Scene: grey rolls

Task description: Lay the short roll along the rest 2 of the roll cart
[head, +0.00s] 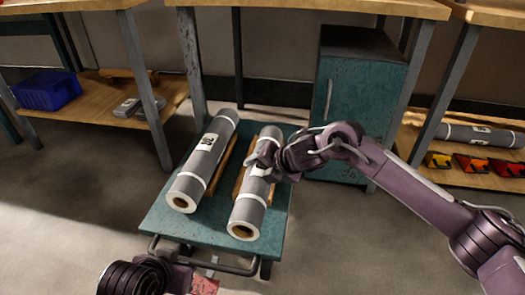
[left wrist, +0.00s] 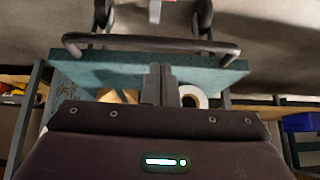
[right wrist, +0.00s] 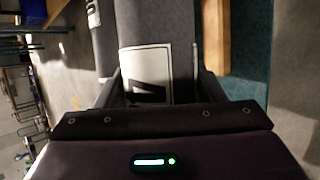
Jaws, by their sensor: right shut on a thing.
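A grey roll (head: 250,205) with white bands and a pale label lies lengthwise over the right side of the teal roll cart (head: 160,222). My right gripper (head: 265,160) is shut across its upper half; in the right wrist view the grey roll (right wrist: 157,25) is between the fingers. A wooden rest (head: 240,178) shows along its left side; I cannot tell whether the roll touches it. A second grey roll (head: 200,170) lies on the cart's left side, beside another wooden strip (head: 223,160). My left gripper (left wrist: 160,80) is shut and empty near the cart's handle end.
The cart handle (head: 200,262) faces me. A teal cabinet (head: 355,100) stands behind the cart at right. A blue crate (head: 47,90) is on the left shelf.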

